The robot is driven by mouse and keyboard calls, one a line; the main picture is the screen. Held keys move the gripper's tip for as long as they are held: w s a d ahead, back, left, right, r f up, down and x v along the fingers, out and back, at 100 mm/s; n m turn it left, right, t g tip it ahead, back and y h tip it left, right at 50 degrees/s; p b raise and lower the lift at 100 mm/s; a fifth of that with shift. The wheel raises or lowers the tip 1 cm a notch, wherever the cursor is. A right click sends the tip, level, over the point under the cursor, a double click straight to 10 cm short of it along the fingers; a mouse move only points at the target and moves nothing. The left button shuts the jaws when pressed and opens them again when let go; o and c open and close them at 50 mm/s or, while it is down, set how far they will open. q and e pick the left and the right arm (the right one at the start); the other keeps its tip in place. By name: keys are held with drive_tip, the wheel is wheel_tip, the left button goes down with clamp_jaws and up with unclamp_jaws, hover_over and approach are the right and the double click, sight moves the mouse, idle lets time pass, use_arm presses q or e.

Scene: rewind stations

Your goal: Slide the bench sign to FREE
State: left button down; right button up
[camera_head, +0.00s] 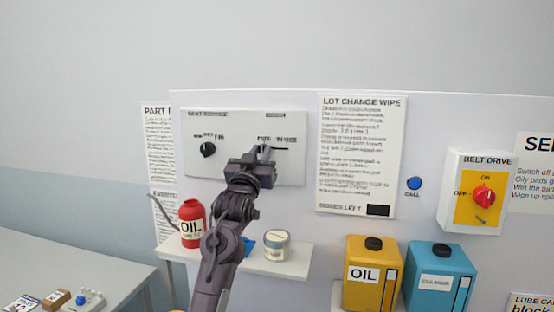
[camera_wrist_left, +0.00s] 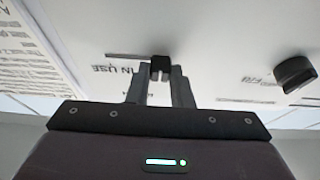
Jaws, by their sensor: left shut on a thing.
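The bench sign is a slider on the pale wall panel (camera_head: 235,172). Its dark slot (camera_head: 281,149) shows to the right of my left gripper (camera_head: 263,154) in the head view. In the left wrist view, the black slider knob (camera_wrist_left: 160,64) sits between the fingertips of my left gripper (camera_wrist_left: 160,76), which is shut on it. There the slot (camera_wrist_left: 122,56) runs left from the knob, on the side of the IN USE lettering, and none shows beyond the knob on the other side. The lettering nearest the gripper is partly hidden. My right gripper is not in view.
A black dial (camera_head: 208,149) is on the same panel, left of the gripper. Below, a red oil can (camera_head: 192,224) and a small tin (camera_head: 276,245) stand on a shelf (camera_head: 289,264). A LOT CHANGE WIPE sheet (camera_head: 361,155) hangs close to the right.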

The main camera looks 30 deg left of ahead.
use_arm(q)
drive_tip(key=shift+a, duration=0.25)
drive_tip(key=shift+d, duration=0.15)
drive_tip(key=c, duration=1.7)
unclamp_jaws()
drive_tip(key=shift+c, duration=0.2)
drive_tip(key=o, duration=0.5)
drive_tip(key=shift+a, duration=0.3)
drive_tip(key=shift+c, duration=0.2)
drive_tip(key=shift+d, duration=0.15)
